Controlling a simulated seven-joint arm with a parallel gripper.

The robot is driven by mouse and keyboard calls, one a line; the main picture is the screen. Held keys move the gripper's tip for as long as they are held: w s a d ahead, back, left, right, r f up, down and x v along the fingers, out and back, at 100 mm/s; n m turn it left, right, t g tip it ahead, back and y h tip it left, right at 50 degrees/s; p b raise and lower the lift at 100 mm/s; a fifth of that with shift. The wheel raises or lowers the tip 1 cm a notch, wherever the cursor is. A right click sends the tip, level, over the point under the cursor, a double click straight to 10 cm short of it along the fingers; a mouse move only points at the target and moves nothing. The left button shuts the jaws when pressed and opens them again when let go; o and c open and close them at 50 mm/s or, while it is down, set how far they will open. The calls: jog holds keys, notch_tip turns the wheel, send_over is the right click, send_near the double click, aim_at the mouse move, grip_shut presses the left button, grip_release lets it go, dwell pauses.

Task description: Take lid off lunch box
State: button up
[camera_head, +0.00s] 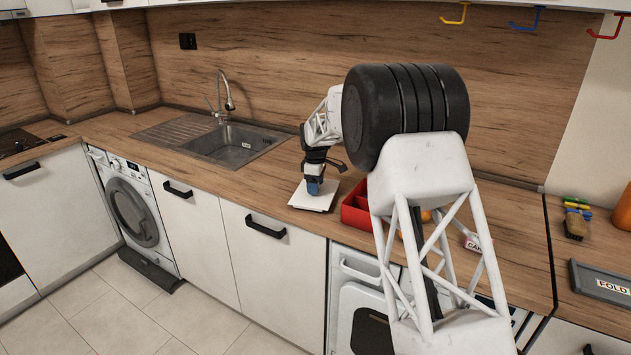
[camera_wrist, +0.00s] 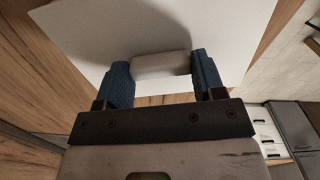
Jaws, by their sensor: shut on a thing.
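The white, flat lid (camera_head: 310,202) is off the red lunch box (camera_head: 354,212) and to its left, near the counter's front edge. I cannot tell whether it touches the counter. My gripper (camera_head: 315,187) is above the lid. In the wrist view, the blue fingers of my gripper (camera_wrist: 160,80) are shut on the pale block-shaped handle (camera_wrist: 161,65) in the middle of the lid (camera_wrist: 220,28). The lunch box is open at the top; my arm hides its right part.
The sink (camera_head: 232,143) lies to the left at the back. An orange item (camera_head: 426,216) and a small labelled packet (camera_head: 471,241) show behind my arm. The counter (camera_head: 255,185) left of the lid is clear.

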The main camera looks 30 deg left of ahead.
jog(key=shift+f, duration=0.6)
dwell(1.0)
jog(key=o, duration=1)
jog(key=shift+c, duration=0.2)
jog(key=shift+r, duration=3.9)
jog(key=shift+d, duration=0.1)
